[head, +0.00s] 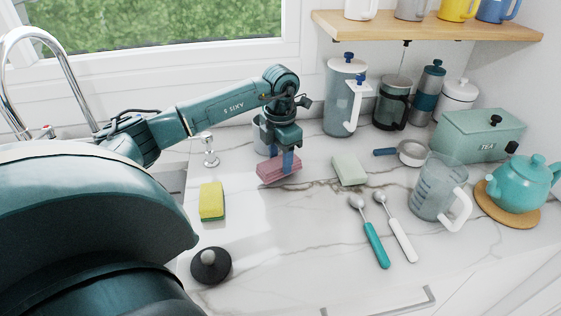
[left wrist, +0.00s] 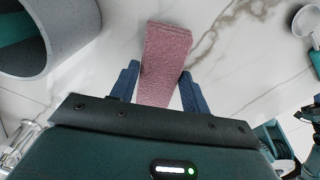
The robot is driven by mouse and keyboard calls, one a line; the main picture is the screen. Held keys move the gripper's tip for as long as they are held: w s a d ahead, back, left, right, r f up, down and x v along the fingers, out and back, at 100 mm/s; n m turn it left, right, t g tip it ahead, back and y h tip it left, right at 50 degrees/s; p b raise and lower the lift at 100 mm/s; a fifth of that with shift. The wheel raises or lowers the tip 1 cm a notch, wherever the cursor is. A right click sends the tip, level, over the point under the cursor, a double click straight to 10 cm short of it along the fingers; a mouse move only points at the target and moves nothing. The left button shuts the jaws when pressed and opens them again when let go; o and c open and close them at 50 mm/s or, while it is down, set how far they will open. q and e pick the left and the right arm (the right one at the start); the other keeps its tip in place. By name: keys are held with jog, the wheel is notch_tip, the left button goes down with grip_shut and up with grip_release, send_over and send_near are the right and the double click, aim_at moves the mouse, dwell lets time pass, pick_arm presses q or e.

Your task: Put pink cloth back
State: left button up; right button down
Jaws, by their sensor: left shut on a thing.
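The pink cloth (head: 279,169) is a folded block at the middle back of the marble counter in the head view. My left gripper (head: 289,160) comes down on it from above and is shut on it. In the left wrist view the cloth (left wrist: 164,60) lies between the two blue fingers of the left gripper (left wrist: 159,88) and reaches out beyond them. I cannot tell whether the cloth touches the counter. My right gripper is in neither view.
A grey cup (head: 262,136) stands close behind the cloth. A pale green block (head: 349,169) lies to its right, a yellow sponge (head: 212,201) to its left.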

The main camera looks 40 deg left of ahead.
aim_at(280, 161)
pick_arm(q)
jog(key=shift+f, duration=1)
jog(key=o, duration=1)
jog(key=shift+f, duration=0.1)
notch_tip(280, 161, up, 12)
jog(key=shift+w+r+b, duration=0.1)
jog(key=shift+r+b, duration=0.05)
jog(key=shift+b, duration=0.45)
